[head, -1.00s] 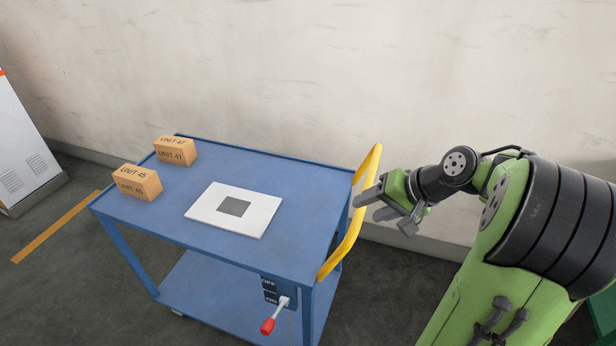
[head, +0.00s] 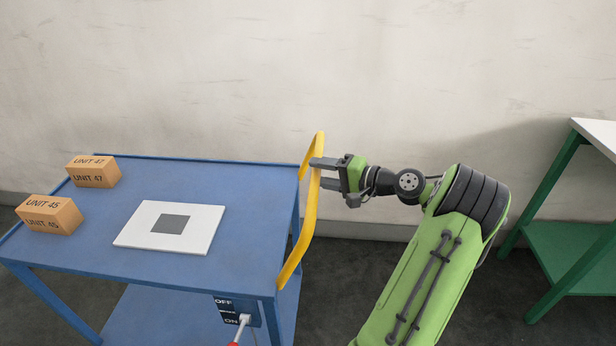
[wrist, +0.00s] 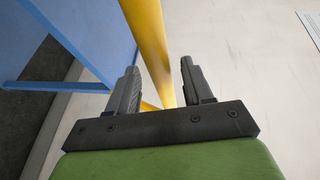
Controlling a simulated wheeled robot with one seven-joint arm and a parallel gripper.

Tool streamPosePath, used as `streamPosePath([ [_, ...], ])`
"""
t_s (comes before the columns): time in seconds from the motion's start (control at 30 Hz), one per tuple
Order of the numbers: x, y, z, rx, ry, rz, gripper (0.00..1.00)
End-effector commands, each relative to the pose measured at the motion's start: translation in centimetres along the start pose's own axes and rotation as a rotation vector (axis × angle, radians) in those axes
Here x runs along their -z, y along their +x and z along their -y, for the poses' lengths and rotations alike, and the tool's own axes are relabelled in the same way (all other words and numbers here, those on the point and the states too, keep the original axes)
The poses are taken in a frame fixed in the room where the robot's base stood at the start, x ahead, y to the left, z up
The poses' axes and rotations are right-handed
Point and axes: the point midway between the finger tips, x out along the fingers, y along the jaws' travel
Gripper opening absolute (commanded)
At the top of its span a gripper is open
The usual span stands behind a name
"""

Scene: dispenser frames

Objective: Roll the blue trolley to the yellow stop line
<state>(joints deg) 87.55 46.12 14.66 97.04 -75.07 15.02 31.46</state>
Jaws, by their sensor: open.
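The blue trolley (head: 252,205) stands at the left of the head view, and its blue side also shows in the wrist view (wrist: 90,30). Its yellow handle (head: 311,205) rises at its right end. My gripper (head: 323,174) is at the upper part of the handle with its jaws open. In the wrist view the handle bar (wrist: 148,40) passes between the two spread fingers; I cannot tell whether either touches it. The yellow stop line is not in view now.
Boxes marked UNIT 47 (head: 93,172) and UNIT 45 (head: 49,215) and a white plate (head: 145,232) with a grey square lie on the trolley top. An OFF/ON lever panel (head: 225,309) is on its near side. A green table (head: 565,250) stands right; a wall runs behind.

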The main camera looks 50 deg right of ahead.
Motion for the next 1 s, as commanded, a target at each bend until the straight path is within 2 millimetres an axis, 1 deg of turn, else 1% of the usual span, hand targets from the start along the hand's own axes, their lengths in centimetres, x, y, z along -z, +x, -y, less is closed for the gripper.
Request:
streamPosePath([
  [0.03, -0.1, 1.2, -0.2, 0.0, -0.002, 0.003, 0.51],
  [0.1, -0.1, 2.4, -0.2, -0.001, -0.001, 0.003, 0.51],
  [0.2, 0.0, 3.5, -0.1, 0.0, -0.001, 0.001, 0.51],
  [0.3, 0.0, 3.8, 0.0, -0.001, 0.0, -0.001, 0.51],
  [0.5, 0.0, 3.8, 0.0, -0.001, 0.0, -0.001, 0.51],
  [0.83, 0.0, 3.8, 0.0, -0.001, 0.0, 0.0, 0.0],
  [1.0, 0.0, 3.8, 0.0, -0.001, 0.0, 0.0, 0.0],
])
